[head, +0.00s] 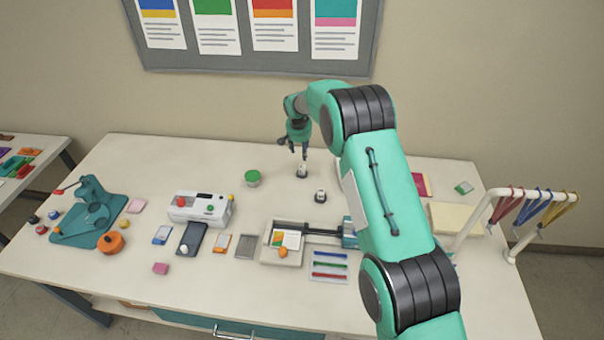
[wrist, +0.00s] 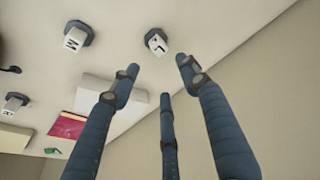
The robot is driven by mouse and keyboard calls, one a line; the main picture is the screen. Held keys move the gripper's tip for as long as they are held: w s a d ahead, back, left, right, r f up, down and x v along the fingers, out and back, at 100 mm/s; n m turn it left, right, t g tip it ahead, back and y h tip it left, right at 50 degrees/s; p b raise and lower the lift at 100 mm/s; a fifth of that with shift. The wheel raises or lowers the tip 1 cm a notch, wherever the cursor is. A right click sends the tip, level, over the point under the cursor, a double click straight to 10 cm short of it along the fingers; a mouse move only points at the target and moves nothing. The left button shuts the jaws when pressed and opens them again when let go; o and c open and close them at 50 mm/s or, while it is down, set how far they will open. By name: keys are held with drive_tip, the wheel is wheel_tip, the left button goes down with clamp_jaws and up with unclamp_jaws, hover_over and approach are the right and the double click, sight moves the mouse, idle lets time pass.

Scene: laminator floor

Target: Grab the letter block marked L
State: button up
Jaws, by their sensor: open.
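The block marked L (wrist: 156,45) is a small white block on a dark base; its letter shows at the top of the wrist view. In the head view, a small white and dark block just below my gripper appears to be it (head: 302,172). My gripper (head: 299,154) is open and empty above the table, with its fingers pointing down near that block. In the wrist view, its three dark fingers (wrist: 160,77) are spread apart, with the L block beyond the tips and not between them.
A similar block marked M (wrist: 72,41) stands left of the L block in the wrist view. A third lettered block (wrist: 14,103) is hard to read. A green-topped container (head: 252,178) stands left of my gripper in the head view.

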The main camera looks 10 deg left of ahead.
hover_over(302, 166)
drive_tip(key=s, duration=0.2)
wheel_tip(302, 166, down, 7)
drive_tip(key=shift+w+f, duration=0.2)
drive_tip(key=shift+f, duration=0.2)
drive_tip(key=shift+f, duration=0.15)
drive_tip(key=shift+p+x, duration=0.4)
drive_tip(key=shift+x, duration=2.05)
drive_tip(key=shift+s+a, duration=0.1)
drive_tip(key=shift+s, duration=0.05)
drive_tip(key=shift+c, duration=0.3)
clamp_jaws()
